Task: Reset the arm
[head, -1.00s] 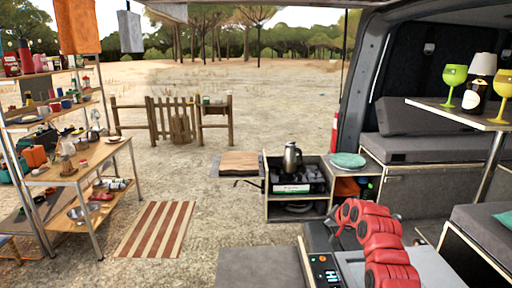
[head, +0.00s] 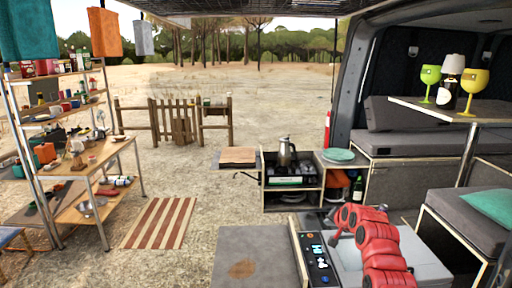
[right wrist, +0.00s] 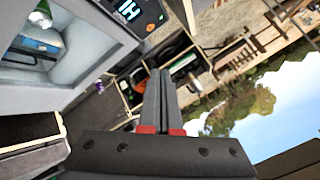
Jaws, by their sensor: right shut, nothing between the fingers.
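My right arm, red and segmented, comes in from the bottom right of the head view. It is folded above my grey base. Its dark gripper (head: 333,236) shows small at the far end of the arm, near my lit control panel. In the right wrist view the two dark fingers of this gripper (right wrist: 160,74) lie together, shut with nothing between them. My left arm and gripper are in neither view.
A camp kitchen box (head: 292,198) with a kettle (head: 286,152) stands ahead. A table (head: 440,106) with goblets is at the right inside the van. A shelf rack (head: 100,180) stands left. A striped mat (head: 160,222) lies on open ground.

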